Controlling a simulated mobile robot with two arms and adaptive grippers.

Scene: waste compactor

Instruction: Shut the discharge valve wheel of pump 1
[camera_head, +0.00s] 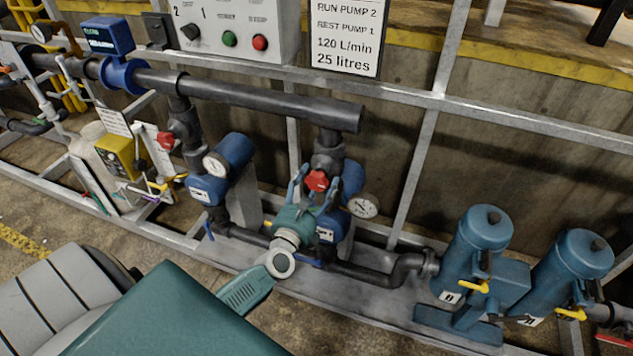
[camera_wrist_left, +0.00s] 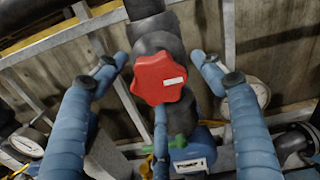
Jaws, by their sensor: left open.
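A red lobed valve wheel (camera_head: 317,180) sits on the dark vertical pipe above the right blue pump (camera_head: 352,177). In the left wrist view the same red wheel (camera_wrist_left: 160,78) faces the camera, with a small white tag on it. My left gripper (camera_head: 316,177) is open in front of this wheel. Its two blue fingers stand on either side of the wheel, with visible gaps to it in the wrist view. The pump's plate (camera_wrist_left: 190,164) reads PUMP; its number is too small to read. My right gripper is not in view.
A second red wheel (camera_head: 165,141) is on the left pump's pipe. A pressure gauge (camera_head: 363,206) sits just right of my gripper. A thick dark header pipe (camera_head: 255,97) runs above. Blue filter housings (camera_head: 480,240) stand at right. A green handle (camera_wrist_left: 178,142) is below the wheel.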

